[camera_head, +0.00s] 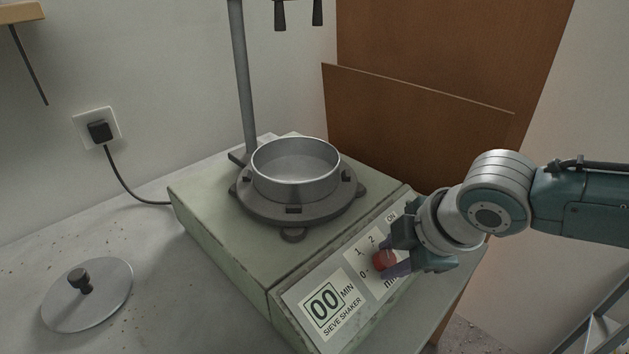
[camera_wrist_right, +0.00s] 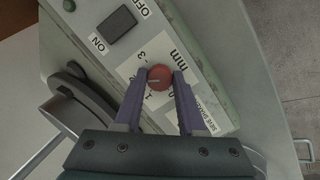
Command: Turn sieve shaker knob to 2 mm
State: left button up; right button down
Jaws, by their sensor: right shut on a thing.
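The sieve shaker (camera_head: 215,210) is a pale green box on the bench, with a sieve pan (camera_head: 295,165) on top. Its small red knob (camera_head: 383,261) sits on the sloped front panel, on a white label with 0, 1 and 2 beside it. My right gripper (camera_head: 391,258) reaches in from the right and is shut on the knob, one finger on each side. In the right wrist view the knob (camera_wrist_right: 159,77) shows between the fingers, with a pale pointer line toward the left. The exact number it points at is hard to tell. My left gripper is out of view.
A dark switch (camera_wrist_right: 117,24) sits between ON and OFF. A round lid (camera_head: 88,294) with a black handle lies on the bench at left. A column (camera_head: 243,80) rises behind the pan. A plug (camera_head: 99,130) is in the wall.

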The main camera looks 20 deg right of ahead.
jog(key=shift+n, duration=0.3)
jog(key=c, duration=0.5)
grip_release()
jog(key=p+v, duration=0.3)
jog(key=v, duration=0.7)
